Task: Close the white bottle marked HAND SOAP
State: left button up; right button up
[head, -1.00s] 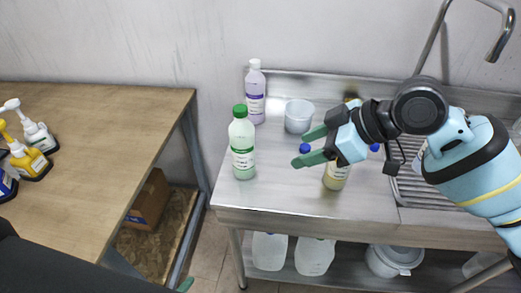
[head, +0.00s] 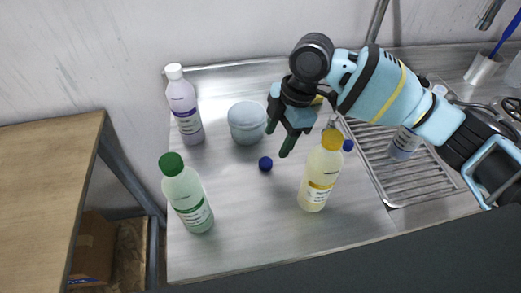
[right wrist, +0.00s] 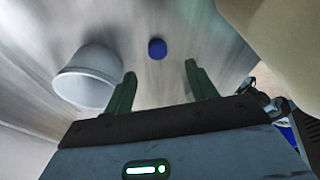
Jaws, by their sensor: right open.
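A whitish bottle (head: 404,145) stands on the ribbed drainboard at the right in the head view. My right arm hides its middle, and I cannot read its label. A small blue cap (head: 265,163) lies on the steel counter; it also shows in the right wrist view (right wrist: 157,48), beyond and between the fingertips. A second blue cap (head: 348,145) shows beside the yellow-capped bottle. My right gripper (head: 277,142) is open and empty, pointing down over the counter near the first cap, apart from it. Its two green fingers show in the right wrist view (right wrist: 160,70). My left gripper is out of view.
A yellow-capped bottle (head: 317,181) stands close right of the gripper. A grey-white tub (head: 246,126) is close on its left. A green-capped bottle (head: 188,198) and a lavender bottle (head: 184,108) stand farther left. The front middle of the steel counter (head: 250,235) is clear.

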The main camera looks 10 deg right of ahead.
aim_at(266, 162)
jog(key=shift+s+f, duration=0.25)
jog(key=shift+x, duration=1.2)
jog(key=shift+a, duration=0.1)
jog(key=shift+w+x, duration=0.2)
jog(key=shift+x, duration=1.1)
jog(key=shift+w+x, duration=0.2)
jog(key=shift+x, duration=1.1)
jog(key=shift+c, duration=0.4)
jog(key=c, duration=1)
